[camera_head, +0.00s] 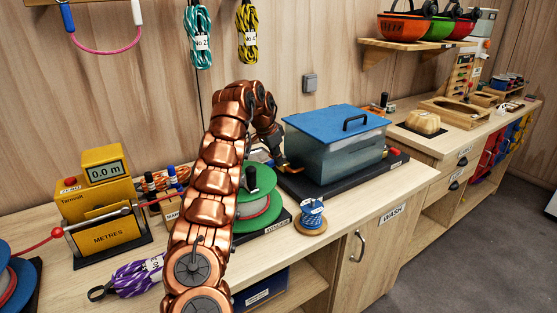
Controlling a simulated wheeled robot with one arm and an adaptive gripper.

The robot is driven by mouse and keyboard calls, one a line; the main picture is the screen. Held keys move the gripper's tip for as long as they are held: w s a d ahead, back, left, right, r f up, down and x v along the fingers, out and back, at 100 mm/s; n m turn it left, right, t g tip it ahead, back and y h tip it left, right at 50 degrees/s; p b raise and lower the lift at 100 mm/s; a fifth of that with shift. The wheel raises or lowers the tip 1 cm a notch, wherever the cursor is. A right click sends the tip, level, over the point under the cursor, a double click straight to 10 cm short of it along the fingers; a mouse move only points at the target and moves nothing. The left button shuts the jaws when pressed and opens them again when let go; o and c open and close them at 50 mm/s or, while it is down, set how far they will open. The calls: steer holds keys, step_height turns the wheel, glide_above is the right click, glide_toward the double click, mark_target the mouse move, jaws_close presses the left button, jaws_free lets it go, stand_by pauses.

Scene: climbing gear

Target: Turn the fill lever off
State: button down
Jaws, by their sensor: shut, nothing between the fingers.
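The wash tank (335,157) is a translucent grey-blue box with a blue lid (325,122) and a black handle, standing on a dark base. My copper-coloured arm rises in front of the bench, and its end bends down at the tank's left side. My gripper (281,162) is low there, shut and small in the picture, close to the tank's left wall. A small orange piece (293,169) shows right at the fingertips. I cannot tell whether it is the fill lever or whether the fingers touch it. No other part is clearly the fill lever.
A green spool (262,196) stands just left of the tank, partly behind my arm. A small blue cord reel (312,214) stands in front of it. A yellow metre counter (98,217) is at left.

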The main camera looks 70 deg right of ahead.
mark_target(271, 161)
step_height(271, 161, up, 9)
steer(key=w+d+p, duration=0.1)
steer(key=w+p, duration=0.1)
steer(key=p, duration=0.8)
steer(key=shift+w, duration=0.4)
